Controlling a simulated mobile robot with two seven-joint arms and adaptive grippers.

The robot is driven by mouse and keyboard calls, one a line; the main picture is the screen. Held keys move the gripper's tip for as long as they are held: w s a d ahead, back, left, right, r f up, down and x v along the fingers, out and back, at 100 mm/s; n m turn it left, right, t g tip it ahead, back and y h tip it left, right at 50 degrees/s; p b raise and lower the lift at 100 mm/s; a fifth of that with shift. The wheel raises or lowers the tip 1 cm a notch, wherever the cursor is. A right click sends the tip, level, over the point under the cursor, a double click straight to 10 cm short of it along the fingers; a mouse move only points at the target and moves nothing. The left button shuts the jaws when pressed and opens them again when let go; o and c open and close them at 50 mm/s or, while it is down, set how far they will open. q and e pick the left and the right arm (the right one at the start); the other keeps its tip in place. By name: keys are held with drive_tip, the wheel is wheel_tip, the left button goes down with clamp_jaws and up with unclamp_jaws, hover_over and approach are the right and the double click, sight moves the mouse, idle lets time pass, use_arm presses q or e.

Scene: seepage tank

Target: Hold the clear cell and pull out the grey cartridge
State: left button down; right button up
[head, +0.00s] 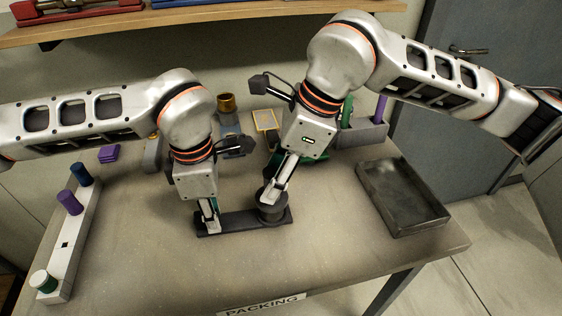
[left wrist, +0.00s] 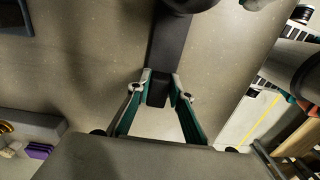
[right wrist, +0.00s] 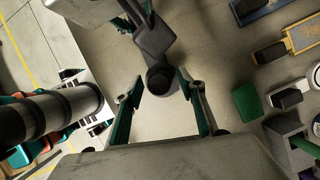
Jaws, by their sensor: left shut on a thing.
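A dark grey flat bar (head: 243,221) lies on the table, with a round dark cylinder (head: 273,212) standing at its right end. No part looks clear, so I cannot tell the cell from the cartridge here. My left gripper (head: 210,219) is shut on the bar's left end, which sits between its fingers in the left wrist view (left wrist: 160,90). My right gripper (head: 270,193) points down at the cylinder's top. In the right wrist view its fingers (right wrist: 160,88) stand open on both sides of the round top (right wrist: 160,79), with gaps.
A dark shallow tray (head: 405,230) stands at the right of the table. A white rack (head: 68,245) with coloured plugs lies at the left. Several items, including a yellow-framed plate (head: 266,119), stand at the back. The front of the table is clear.

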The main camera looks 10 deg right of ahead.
drive_tip(key=shift+w+a+f, duration=0.1)
drive_tip(key=shift+a+f, duration=0.05)
drive_tip(key=shift+f, duration=0.2)
clamp_jaws()
drive_tip(key=c, duration=0.8)
unclamp_jaws()
clamp_jaws()
drive_tip(key=shift+r, duration=0.3)
